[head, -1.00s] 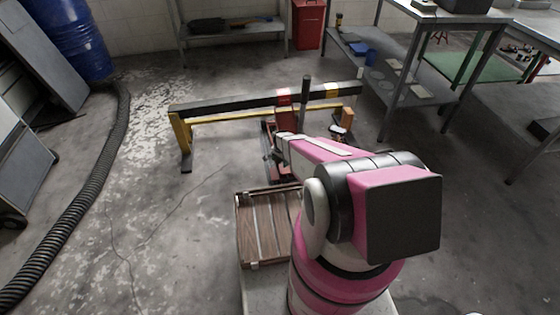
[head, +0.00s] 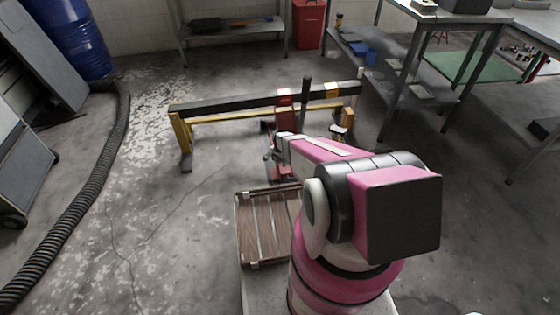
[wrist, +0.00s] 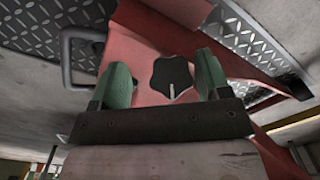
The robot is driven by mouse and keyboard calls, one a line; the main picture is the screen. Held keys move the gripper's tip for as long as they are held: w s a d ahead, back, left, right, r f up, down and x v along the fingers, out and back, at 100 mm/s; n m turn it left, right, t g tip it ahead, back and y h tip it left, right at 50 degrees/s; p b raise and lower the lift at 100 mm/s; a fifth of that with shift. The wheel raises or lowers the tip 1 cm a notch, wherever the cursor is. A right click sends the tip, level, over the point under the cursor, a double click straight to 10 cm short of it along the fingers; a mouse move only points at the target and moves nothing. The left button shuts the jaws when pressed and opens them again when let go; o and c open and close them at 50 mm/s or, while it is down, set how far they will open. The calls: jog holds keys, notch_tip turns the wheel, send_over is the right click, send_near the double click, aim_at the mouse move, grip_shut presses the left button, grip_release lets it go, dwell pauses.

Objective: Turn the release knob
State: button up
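The release knob (wrist: 171,77) is a dark, lobed knob with a pale pointer line, on a red metal body (wrist: 150,50) in the wrist view. My gripper (wrist: 165,80) is open, with one green finger on each side of the knob in that view. The fingers look apart from the knob, with a gap on both sides; I cannot tell the depth between them. In the head view my pink arm reaches to the red unit (head: 284,115) by the yellow and black barrier, and it hides the knob and most of the gripper.
A yellow and black barrier (head: 230,103) runs across behind the red unit. A dark upright lever (head: 305,100) stands beside it. A wooden slatted crate (head: 262,235) sits in front of my arm. A metal table (head: 440,25) is at right, and a black hose (head: 70,235) lies at left.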

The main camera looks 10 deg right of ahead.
jog(key=o, duration=0.5)
jog(key=shift+s+d, duration=0.25)
jog(key=shift+o, duration=0.2)
jog(key=shift+w+d, duration=0.1)
jog(key=shift+w, duration=0.1)
jog(key=shift+w+d, duration=0.25)
jog(key=shift+s+a, duration=0.15)
jog(key=shift+a, duration=0.3)
jog(key=shift+r, duration=0.15)
notch_tip(320, 180, up, 11)
